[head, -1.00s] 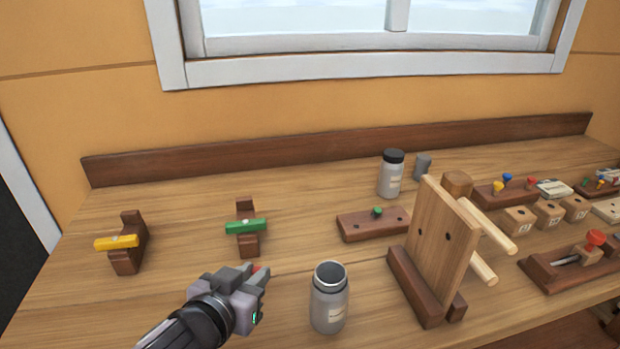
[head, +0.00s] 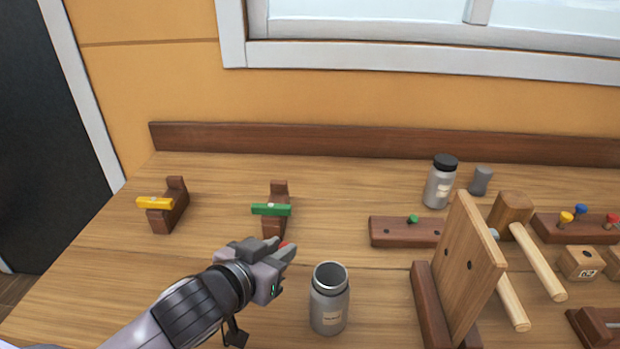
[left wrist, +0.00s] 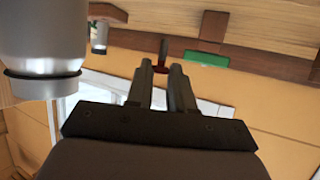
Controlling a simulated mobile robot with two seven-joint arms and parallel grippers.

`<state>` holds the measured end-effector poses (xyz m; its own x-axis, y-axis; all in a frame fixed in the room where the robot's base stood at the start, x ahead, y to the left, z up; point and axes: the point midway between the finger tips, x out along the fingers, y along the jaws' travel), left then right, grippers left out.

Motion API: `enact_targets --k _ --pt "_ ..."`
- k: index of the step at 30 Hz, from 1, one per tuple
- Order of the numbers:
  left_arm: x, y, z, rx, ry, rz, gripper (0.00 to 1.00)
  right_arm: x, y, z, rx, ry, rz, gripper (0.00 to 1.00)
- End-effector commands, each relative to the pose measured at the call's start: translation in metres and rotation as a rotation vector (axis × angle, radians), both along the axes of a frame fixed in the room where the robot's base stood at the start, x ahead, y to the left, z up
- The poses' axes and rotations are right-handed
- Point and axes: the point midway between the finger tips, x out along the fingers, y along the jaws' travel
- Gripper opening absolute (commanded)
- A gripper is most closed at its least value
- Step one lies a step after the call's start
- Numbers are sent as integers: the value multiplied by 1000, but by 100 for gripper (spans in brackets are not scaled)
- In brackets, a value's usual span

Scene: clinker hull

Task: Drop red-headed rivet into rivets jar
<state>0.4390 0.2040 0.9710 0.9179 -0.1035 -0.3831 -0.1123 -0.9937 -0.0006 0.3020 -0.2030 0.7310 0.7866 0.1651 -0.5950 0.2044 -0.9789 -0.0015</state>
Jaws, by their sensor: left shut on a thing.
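My left gripper (head: 282,251) is shut on the red-headed rivet (head: 286,245), of which a little red shows at the fingertips. In the left wrist view the rivet (left wrist: 163,47) stands out dark red between the fingertips (left wrist: 162,72). An open grey metal jar (head: 329,312) with a small label, too small to read, stands just right of the gripper. Its mouth faces up, and the rivet is beside it, not over the mouth. The jar looms large at the left of the left wrist view (left wrist: 42,45). My right gripper is not in view.
A wooden stand with a green bar (head: 272,210) is behind the gripper, and one with a yellow bar (head: 155,203) is further left. A black-capped jar (head: 439,188) is at the back.

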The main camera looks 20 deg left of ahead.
Motion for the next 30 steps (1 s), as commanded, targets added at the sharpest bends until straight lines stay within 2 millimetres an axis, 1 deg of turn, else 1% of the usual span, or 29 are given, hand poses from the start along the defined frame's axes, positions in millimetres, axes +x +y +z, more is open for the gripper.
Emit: enact_targets --k 1,3,6,10,14,19,24,27,30 --pt "6 -3 6 2 -6 -43 0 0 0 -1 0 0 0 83" --pt "12 -9 14 2 -7 -114 0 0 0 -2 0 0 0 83" --pt "18 -17 28 5 -10 -215 0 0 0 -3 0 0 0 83" --pt "20 -27 48 5 -9 -343 0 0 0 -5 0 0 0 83" --pt "19 -37 72 6 -11 -473 0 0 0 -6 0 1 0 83" --pt "11 -47 106 7 -10 -648 0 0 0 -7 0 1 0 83" --pt "-4 -56 141 7 -8 -814 0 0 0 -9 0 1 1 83" --pt "-13 -59 156 7 -6 -890 0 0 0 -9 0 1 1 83" --pt "-20 -61 167 6 -4 -943 0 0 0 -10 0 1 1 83"
